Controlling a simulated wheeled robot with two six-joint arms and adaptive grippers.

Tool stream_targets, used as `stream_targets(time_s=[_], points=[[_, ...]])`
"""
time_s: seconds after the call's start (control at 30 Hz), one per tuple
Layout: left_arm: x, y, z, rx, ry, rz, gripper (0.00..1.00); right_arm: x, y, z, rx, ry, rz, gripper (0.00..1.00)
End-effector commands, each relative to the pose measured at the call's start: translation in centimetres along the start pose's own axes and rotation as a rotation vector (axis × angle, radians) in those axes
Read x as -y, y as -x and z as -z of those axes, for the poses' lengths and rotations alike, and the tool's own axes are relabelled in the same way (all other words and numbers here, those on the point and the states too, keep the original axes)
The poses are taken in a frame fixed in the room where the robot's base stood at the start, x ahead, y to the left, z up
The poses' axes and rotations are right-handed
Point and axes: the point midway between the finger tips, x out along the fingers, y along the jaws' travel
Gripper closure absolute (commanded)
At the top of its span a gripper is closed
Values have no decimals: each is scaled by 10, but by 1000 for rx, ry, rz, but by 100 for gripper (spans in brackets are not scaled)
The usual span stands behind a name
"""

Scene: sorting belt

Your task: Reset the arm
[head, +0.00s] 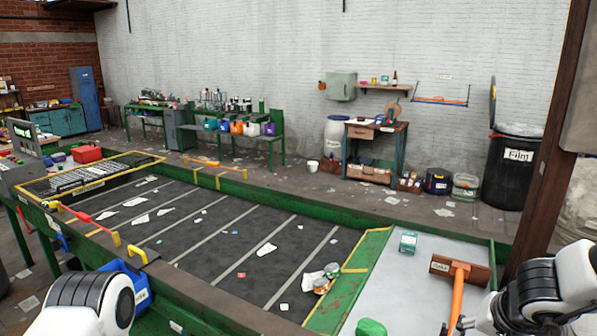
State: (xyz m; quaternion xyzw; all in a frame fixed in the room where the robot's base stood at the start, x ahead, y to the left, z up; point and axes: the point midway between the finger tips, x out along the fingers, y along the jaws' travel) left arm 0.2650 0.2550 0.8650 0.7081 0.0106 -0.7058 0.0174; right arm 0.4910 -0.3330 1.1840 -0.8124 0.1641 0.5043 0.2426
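A white and black part of my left arm (95,300) shows at the bottom left of the head view, over the near edge of the belt. A white and black part of my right arm (540,290) shows at the bottom right, beside the grey tabletop. No fingers of either gripper can be made out in this view. Whether either gripper holds anything is hidden.
The dark sorting belt (215,240) carries scattered paper and scraps. The grey tabletop (400,290) holds a teal box (408,241), a green lump (370,327) and a brush with an orange handle (457,295). A blue bin (135,283) sits near my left arm.

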Motion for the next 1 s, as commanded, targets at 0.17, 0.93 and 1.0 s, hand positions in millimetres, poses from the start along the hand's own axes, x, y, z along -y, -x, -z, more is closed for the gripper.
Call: stream_targets(time_s=[0.17, 0.93, 1.0], points=[[0, -10, 0, -1, 0, 0, 60, -14, -34, -23, 59, 13, -53, 44], [1, -99, 0, 0, 0, 0, 60, -198, -256, -330, 586, 809, -396, 44], [1, -102, 0, -1, 0, 0, 60, -196, -265, -355, 579, 848, -325, 44]])
